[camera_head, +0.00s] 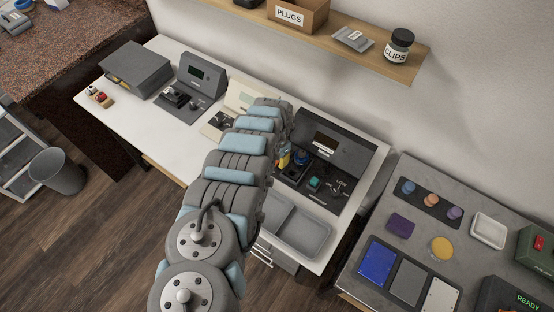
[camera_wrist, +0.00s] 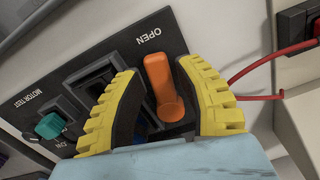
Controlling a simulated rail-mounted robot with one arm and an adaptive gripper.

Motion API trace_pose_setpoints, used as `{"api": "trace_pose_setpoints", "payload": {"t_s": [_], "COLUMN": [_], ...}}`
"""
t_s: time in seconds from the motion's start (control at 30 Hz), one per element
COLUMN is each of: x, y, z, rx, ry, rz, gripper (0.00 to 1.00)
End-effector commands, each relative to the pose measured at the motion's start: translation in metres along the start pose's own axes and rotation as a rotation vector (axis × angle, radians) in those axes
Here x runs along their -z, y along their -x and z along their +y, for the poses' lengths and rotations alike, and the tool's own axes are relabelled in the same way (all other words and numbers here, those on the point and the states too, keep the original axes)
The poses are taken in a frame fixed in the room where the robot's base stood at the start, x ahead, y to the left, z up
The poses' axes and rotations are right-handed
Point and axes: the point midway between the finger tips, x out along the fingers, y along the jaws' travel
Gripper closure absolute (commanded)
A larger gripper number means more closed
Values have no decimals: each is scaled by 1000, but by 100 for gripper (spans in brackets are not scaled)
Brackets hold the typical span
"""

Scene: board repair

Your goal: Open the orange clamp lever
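The orange clamp lever (camera_wrist: 160,88) stands on a dark panel in the wrist view, its free end toward the top and its round base lower down. The word OPEN (camera_wrist: 136,35) is printed on the panel beyond its free end. My gripper (camera_wrist: 158,70) is open, with its yellow, dark-padded fingers on either side of the lever. A gap shows on the left; the right finger is very close, and I cannot tell if it touches. In the head view my arm covers the lever, and only a bit of yellow finger shows beside the dark station (camera_head: 338,148).
A teal knob (camera_wrist: 50,125) sits on the panel near the MOTOR TEST label (camera_wrist: 27,103). A red wire (camera_wrist: 262,68) runs at the right. In the head view, a grey two-part tray (camera_head: 304,240) lies in front of the station, and a shelf (camera_head: 350,57) hangs above.

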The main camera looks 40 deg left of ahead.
Motion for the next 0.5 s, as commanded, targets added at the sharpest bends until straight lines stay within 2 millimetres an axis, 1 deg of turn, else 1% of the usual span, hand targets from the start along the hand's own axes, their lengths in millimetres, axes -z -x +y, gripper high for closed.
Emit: {"api": "trace_pose_setpoints", "payload": {"t_s": [0.13,0.43,0.47,0.5], "x": [-1,-1,-1,-1], "y": [-4,-4,-4,-4], "z": [1,0,0,0], "rx": [-1,0,-1,0], "ry": [0,0,0,0], "rz": [-2,-2,-2,-2], "gripper": [65,65,67,79]}}
